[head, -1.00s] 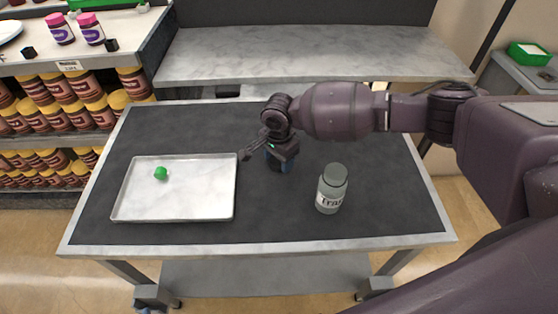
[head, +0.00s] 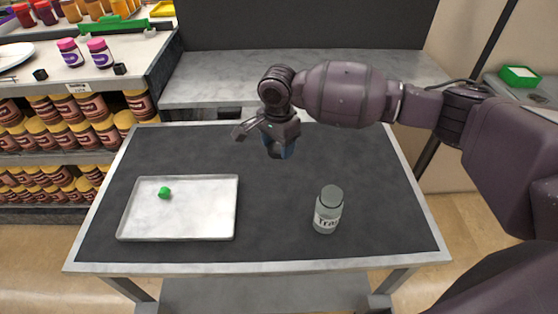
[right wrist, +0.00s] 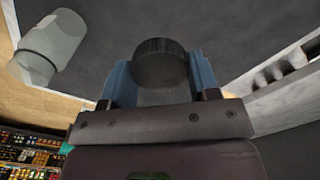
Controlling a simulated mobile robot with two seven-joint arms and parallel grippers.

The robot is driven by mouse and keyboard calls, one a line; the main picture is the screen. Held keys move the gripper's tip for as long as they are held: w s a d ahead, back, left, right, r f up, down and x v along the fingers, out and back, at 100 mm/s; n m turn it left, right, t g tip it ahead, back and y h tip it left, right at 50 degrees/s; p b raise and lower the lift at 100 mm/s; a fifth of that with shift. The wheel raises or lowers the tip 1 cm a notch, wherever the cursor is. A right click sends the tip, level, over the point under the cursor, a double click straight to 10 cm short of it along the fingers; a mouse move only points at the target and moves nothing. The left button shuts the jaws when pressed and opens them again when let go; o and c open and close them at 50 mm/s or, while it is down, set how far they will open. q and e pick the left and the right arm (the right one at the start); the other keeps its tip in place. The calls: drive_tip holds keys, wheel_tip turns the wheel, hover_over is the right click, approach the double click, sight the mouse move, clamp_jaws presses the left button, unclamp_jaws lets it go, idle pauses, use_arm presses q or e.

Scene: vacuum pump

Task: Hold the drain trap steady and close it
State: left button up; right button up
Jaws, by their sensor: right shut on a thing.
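The grey drain trap (head: 327,212), with a white "Trap" label, stands upright at the front right of the dark table mat. In the right wrist view it shows as a pale grey jar (right wrist: 48,48) at the upper left, apart from the gripper. My right gripper (head: 280,151) is above the back middle of the mat, behind and left of the trap. Its blue fingers are shut on a dark round cap with a ribbed edge (right wrist: 160,62). In the head view the fingers mostly hide this cap. My left gripper is out of view.
A shallow metal tray (head: 226,228) lies on the left of the mat with a small green object (head: 164,193) in it. The mat between tray and trap is clear. A shelf of jars (head: 65,125) stands at the left, and a grey counter (head: 220,72) behind.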

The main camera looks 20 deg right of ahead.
sight(278, 146)
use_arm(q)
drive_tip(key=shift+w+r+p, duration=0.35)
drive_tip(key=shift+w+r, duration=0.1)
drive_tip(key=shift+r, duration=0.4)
use_arm(e)
wheel_tip(278, 146, up, 6)
drive_tip(key=shift+r, duration=0.1)
